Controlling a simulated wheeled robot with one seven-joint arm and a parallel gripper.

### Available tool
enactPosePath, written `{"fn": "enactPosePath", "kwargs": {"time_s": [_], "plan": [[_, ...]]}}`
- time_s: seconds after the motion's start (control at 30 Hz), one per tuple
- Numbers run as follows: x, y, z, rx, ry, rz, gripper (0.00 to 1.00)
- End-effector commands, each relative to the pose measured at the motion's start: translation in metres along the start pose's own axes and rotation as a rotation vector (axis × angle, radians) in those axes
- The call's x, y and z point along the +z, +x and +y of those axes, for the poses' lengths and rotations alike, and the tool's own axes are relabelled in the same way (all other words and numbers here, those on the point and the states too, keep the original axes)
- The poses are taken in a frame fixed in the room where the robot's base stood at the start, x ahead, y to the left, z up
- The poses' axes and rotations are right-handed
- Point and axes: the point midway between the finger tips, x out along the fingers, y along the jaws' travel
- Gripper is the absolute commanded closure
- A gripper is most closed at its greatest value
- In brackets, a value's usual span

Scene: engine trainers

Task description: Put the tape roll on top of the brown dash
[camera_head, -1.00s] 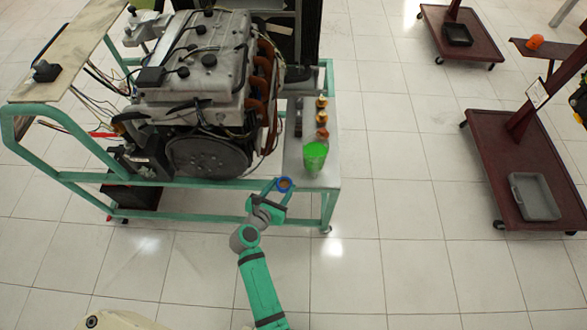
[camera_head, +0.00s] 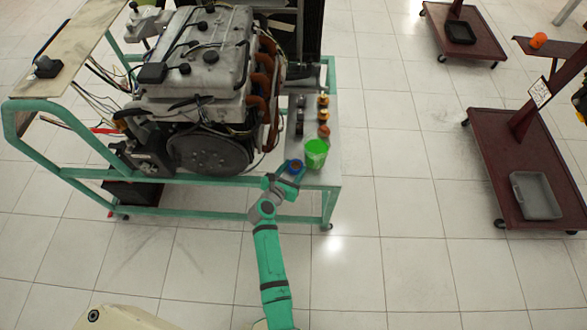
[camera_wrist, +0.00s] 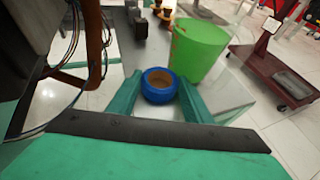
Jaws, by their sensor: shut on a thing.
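The tape roll (camera_wrist: 159,86) is blue with a brown core and sits between the two fingers of my gripper (camera_wrist: 158,90) in the wrist view. My gripper is shut on it. In the head view the blue tape roll (camera_head: 295,167) is at the left front edge of the grey shelf (camera_head: 320,181), just left of the green cup. Whether it touches the shelf cannot be told. A small brown piece (camera_head: 323,131) stands on the shelf behind the cup; I cannot tell whether it is the brown dash.
The green cup (camera_head: 316,154) stands close to the right of my gripper. Black and orange pieces line the shelf behind it. The engine (camera_head: 210,75) with its hoses and wires is at the left. Dark red carts (camera_head: 490,170) stand apart at the right, with open floor between.

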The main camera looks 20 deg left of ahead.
Motion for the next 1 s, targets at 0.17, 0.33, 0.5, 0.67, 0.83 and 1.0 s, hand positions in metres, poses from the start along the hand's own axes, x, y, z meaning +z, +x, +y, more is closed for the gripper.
{"fn": "enactPosePath", "kwargs": {"time_s": [0.17, 0.33, 0.5, 0.67, 0.83, 1.0], "plan": [[0.0, 0.0, 0.0, -0.001, 0.0, 0.0, 0.76], [-0.002, 0.001, -0.001, -0.001, -0.001, 0.0, 0.35], [-0.002, 0.001, -0.001, -0.001, -0.001, 0.0, 0.35], [-0.001, 0.0, 0.0, -0.001, 0.0, 0.0, 0.35], [-0.001, -0.015, -0.001, -0.001, -0.001, 0.0, 0.35], [-0.001, -0.048, -0.002, -0.001, -0.001, 0.0, 0.35]]}}
